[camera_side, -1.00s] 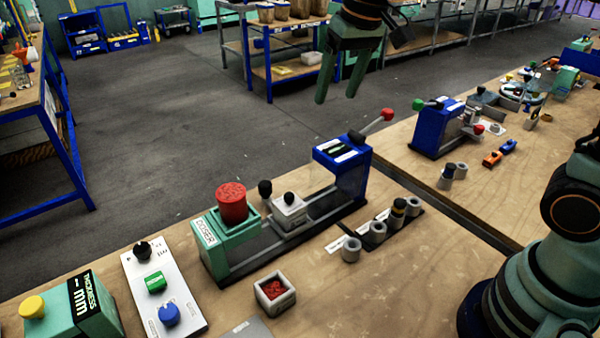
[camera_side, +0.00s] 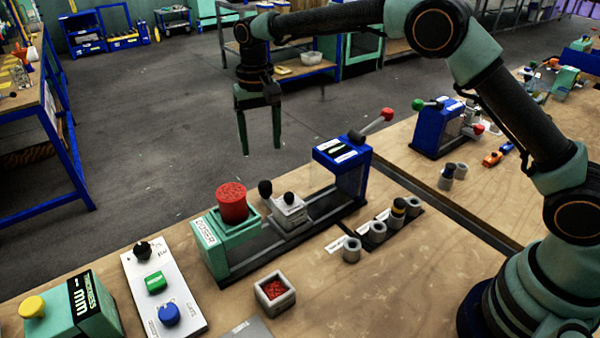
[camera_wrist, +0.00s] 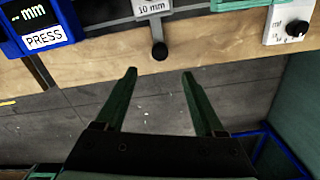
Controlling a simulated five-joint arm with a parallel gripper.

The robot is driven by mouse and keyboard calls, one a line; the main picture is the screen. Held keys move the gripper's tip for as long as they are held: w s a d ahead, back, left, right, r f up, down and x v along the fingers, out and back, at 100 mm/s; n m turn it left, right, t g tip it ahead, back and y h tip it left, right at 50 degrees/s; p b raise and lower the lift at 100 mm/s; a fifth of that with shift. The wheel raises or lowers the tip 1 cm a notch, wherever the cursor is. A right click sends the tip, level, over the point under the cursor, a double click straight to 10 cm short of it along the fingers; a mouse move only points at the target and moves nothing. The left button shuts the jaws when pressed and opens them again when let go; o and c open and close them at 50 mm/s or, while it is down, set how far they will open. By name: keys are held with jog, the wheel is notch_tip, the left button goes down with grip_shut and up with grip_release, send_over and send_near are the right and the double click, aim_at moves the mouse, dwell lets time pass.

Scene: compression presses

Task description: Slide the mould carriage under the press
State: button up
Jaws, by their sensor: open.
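The mould carriage (camera_side: 289,213) is a pale grey block with a dark knob on top. It sits on a dark rail between the green doser (camera_side: 207,238) and the blue press (camera_side: 343,170), closer to the doser. A black ball handle (camera_side: 265,188) stands on its far side. In the wrist view, the handle (camera_wrist: 159,51) points toward my fingers below a "10 mm" label (camera_wrist: 152,7), and the press (camera_wrist: 40,22) is at upper left. My gripper (camera_side: 261,150) is open and empty, pointing down above and behind the handle. In the wrist view, my fingertips (camera_wrist: 159,74) straddle the handle's line without touching it.
A red cylinder (camera_side: 232,203) stands on the doser. The press lever (camera_side: 387,115) has a red knob. Grey rings (camera_side: 377,232), a box of red granules (camera_side: 274,292) and a control panel (camera_side: 163,290) lie in front. The rail's stretch toward the press looks clear.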

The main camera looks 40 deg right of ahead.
aim_at(265, 184)
notch_tip(265, 184, down, 11)
jog(key=shift+r, duration=0.1)
dwell(0.3)
grip_shut()
dwell(1.4)
